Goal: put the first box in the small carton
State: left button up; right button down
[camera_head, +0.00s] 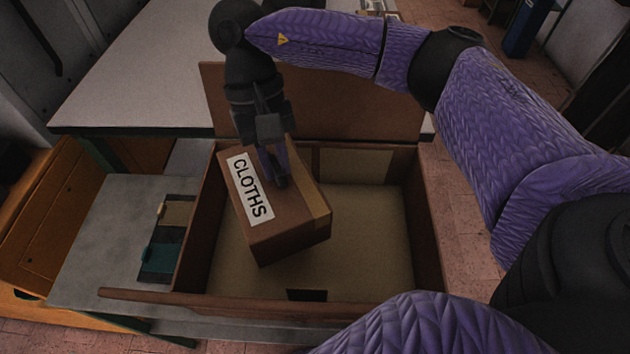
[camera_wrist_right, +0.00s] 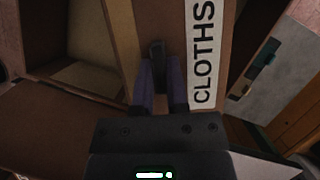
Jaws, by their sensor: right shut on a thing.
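A brown box labelled "CLOTHS" (camera_head: 287,235) is tilted in the left part of the open carton (camera_head: 428,235), partly above its floor. My right gripper (camera_head: 275,180) is shut on the box at its top, pointing down. In the right wrist view the purple fingers (camera_wrist_right: 162,85) close on the box next to the white CLOTHS label (camera_wrist_right: 203,50). I cannot tell whether the box touches the carton floor. The carton's right half is bare inside. My left gripper is not in view.
The carton's back flap (camera_head: 330,105) stands up, and a front flap (camera_head: 150,297) sticks out left. A grey table (camera_head: 130,75) is behind. A grey surface (camera_head: 105,230) at left holds a teal item (camera_head: 160,260) and a tan item (camera_head: 178,213).

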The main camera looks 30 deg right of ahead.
aim_at(254, 171)
jog(key=f+m, duration=0.1)
jog(key=w+a+m+y+b, duration=0.1)
jog(key=a+f+m+b, duration=0.1)
jog(key=shift+w+a+f+m, duration=0.25)
jog(key=shift+f+m, duration=0.1)
jog(key=shift+m, duration=0.05)
jog(key=shift+w+f+m+t+y+b, duration=0.2)
jog(key=shift+f+m+t+y+b, duration=0.1)
jog(key=shift+m+y+b, duration=0.15)
notch_tip(254, 171, down, 10)
jog(key=b, duration=0.2)
jog(key=shift+m, duration=0.35)
jog(key=c, duration=0.6)
grip_release()
jog(key=shift+f, duration=0.1)
jog(key=shift+c, duration=0.2)
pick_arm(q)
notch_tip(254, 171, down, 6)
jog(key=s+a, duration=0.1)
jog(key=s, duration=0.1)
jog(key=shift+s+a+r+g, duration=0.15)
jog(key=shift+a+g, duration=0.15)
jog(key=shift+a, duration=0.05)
